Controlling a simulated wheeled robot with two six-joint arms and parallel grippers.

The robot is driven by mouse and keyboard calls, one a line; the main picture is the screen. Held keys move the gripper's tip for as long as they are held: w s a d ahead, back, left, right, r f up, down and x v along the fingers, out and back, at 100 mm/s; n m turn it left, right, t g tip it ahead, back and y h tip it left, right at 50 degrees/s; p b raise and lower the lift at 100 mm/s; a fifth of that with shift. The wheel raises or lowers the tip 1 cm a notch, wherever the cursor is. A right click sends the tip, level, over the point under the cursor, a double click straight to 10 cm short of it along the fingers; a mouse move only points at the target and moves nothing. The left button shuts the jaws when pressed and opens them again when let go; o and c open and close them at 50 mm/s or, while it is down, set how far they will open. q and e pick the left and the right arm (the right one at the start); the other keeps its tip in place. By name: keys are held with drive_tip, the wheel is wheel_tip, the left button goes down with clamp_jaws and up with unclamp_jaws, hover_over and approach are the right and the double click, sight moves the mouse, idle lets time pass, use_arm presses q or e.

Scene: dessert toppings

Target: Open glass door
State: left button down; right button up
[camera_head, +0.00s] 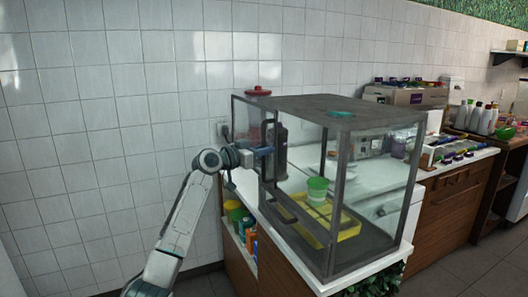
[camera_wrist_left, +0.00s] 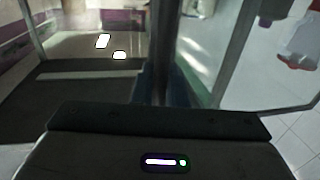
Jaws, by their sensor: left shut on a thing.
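The glass case (camera_head: 345,120) has a dark frame and stands on the white counter. My left gripper (camera_head: 264,151) is at its left side, beside a dark upright frame bar of the glass door (camera_head: 254,125). In the left wrist view, the dark bar (camera_wrist_left: 160,50) stands upright between the blue-tinted fingers (camera_wrist_left: 160,90), and the gripper is shut on it. A glass pane (camera_wrist_left: 205,45) extends to the right of the bar. How far the door stands ajar is hard to tell. My right gripper is out of view.
Inside the case, a yellow tray (camera_head: 347,231) bears a green-topped cup (camera_head: 317,188). A red lid (camera_head: 258,91) shows behind the case top. Bottles (camera_head: 483,118) and boxes stand to the right. Several containers sit on a shelf below the counter. A tiled wall is at left.

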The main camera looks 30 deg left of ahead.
use_arm(q)
drive_tip(key=c, duration=1.6)
unclamp_jaws()
drive_tip(key=shift+o, duration=0.2)
